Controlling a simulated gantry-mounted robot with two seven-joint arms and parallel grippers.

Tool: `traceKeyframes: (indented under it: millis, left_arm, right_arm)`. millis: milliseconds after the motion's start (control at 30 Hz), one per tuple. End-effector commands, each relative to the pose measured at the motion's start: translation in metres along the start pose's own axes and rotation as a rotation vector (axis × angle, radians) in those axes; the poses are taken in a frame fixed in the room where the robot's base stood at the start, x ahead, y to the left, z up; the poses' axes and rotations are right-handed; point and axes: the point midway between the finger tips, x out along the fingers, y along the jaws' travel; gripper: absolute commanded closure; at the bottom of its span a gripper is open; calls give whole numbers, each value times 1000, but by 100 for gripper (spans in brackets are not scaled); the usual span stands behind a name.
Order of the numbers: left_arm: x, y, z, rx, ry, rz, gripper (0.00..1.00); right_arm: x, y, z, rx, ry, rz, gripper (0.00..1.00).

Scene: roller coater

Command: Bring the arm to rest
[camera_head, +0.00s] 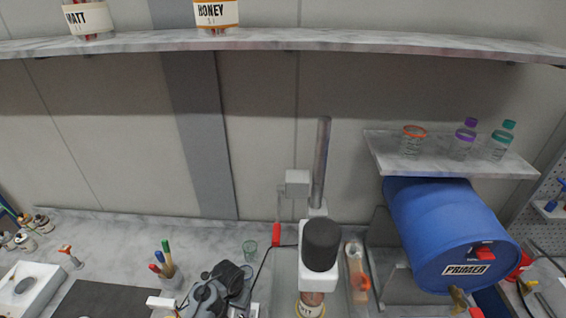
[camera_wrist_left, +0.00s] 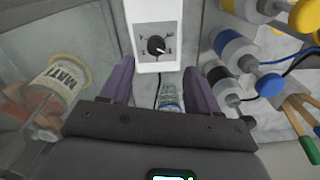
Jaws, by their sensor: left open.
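My left gripper (camera_head: 222,287) is low in the head view, in front of the bench, dark grey and partly cut off by the lower edge. In the left wrist view its two purple fingers (camera_wrist_left: 157,80) stand apart. A small clear patterned vessel (camera_wrist_left: 170,98) shows between and beyond them; I cannot see it touched by either finger. A white box with a black dial (camera_wrist_left: 156,46) lies beyond the fingertips. My right gripper is not in view.
A blue PRIMER drum (camera_head: 450,235) lies at the right under a small shelf (camera_head: 385,160).

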Motion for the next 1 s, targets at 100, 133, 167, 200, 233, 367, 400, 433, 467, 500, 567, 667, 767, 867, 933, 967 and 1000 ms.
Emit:
traceKeyframes:
  millis: [100,133,167,200,233,367,400,433,467,500,567,667,767,867,933,967,1000]
  left_arm:
    - [10,-4,31,-15,24,-13,39]
    - [11,-4,40,-20,34,-18,39]
    - [12,-5,51,-23,44,-23,39]
    - [13,-6,66,-30,58,-29,39]
    - [12,-6,78,-33,70,-33,39]
    - [0,-4,134,-45,122,-49,39]
    - [-6,-2,152,-47,139,-52,39]
    - [-12,0,164,-49,152,-53,39]
    - [-18,1,177,-49,164,-55,39]
    - [-27,3,192,-51,179,-56,39]
    - [-41,8,214,-50,201,-54,39]
    - [-64,14,245,-49,233,-50,39]
    - [-85,18,268,-50,258,-44,39]
    - [-100,22,282,-50,276,-38,39]
    - [-107,23,288,-51,283,-36,39]
    - [-109,24,290,-50,285,-35,39]
    - [-111,24,292,-50,287,-34,39]
  right_arm:
    - [-1,0,0,0,0,0,100]
    - [-1,0,0,0,0,0,100]
    - [-1,0,0,0,0,0,100]
    - [-2,0,-1,0,0,0,100]
    - [-2,0,-1,0,0,0,100]
    - [-3,0,-1,-2,0,1,100]
    - [-3,1,-1,-2,0,2,100]
    - [-3,1,-1,-3,0,3,100]
    - [-3,1,-1,-4,0,3,100]
    - [-4,1,-1,-5,-1,4,100]
    - [-4,2,-1,-7,-1,6,100]
    - [-4,2,-1,-9,-2,8,100]
    - [-4,2,-1,-10,-2,8,100]
    - [-5,2,-1,-10,-2,7,100]
    - [-5,2,-1,-9,-2,7,100]
    - [-5,2,-1,-9,-2,7,100]
    - [-5,2,-1,-9,-2,7,100]
